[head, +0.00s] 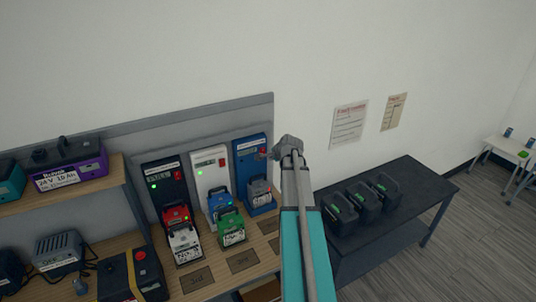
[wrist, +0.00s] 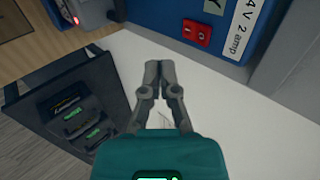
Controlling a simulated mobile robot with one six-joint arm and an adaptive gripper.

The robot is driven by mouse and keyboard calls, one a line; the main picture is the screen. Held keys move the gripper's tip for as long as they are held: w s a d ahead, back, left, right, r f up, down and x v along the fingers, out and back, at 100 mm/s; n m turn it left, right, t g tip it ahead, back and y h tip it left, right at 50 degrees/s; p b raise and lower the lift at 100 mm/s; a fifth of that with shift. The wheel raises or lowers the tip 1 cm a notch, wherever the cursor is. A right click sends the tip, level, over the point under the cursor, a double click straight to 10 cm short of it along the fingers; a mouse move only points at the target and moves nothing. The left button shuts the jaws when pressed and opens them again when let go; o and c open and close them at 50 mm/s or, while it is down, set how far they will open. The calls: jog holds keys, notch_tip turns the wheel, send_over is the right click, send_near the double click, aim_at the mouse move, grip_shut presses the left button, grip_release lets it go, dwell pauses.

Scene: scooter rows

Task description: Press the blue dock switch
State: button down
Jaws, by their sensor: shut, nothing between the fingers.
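The blue dock (head: 243,158) stands at the right end of a row of three docks on a wooden bench, with a grey battery (head: 259,188) in it. Its red rocker switch (wrist: 196,33) is on the blue face in the wrist view, beside a label with "2 amp". My gripper (wrist: 159,66) is shut and empty, its fingertips below and left of the switch in the wrist view, seemingly apart from it. In the head view my gripper (head: 275,152) is just right of the blue dock; the switch is small there.
A black dock (head: 165,189) and a white dock (head: 211,170) stand to the left, with red, blue and green batteries in front. Shelves with a purple battery (head: 68,166) are further left. A dark table (head: 408,172) with three black batteries stands right.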

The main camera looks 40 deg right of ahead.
jog(key=s+f+p+v, duration=0.1)
jog(key=p+v, duration=0.2)
jog(key=v, duration=0.3)
jog(key=shift+a+r, duration=0.2)
jog(key=shift+r, duration=0.05)
dwell(0.4)
jog(key=s+a+f+n+g+y+b, duration=0.1)
jog(key=a+f+n+g, duration=0.3)
jog(key=a, duration=0.7)
jog(key=s+a+f+n+y+b, duration=0.1)
jog(key=a+n, duration=0.5)
jog(key=a, duration=0.5)
jog(key=s+a+f+n+g+y+b, duration=0.1)
jog(key=a+f+n+g, duration=0.2)
jog(key=a, duration=0.9)
jog(key=s+a+f+n+g+h, duration=0.1)
jog(key=s+a+n, duration=0.6)
jog(key=a, duration=0.2)
jog(key=shift+s+a+f+g+b, duration=0.15)
jog(key=shift+a+g+b, duration=0.2)
jog(key=shift+g+b, duration=0.1)
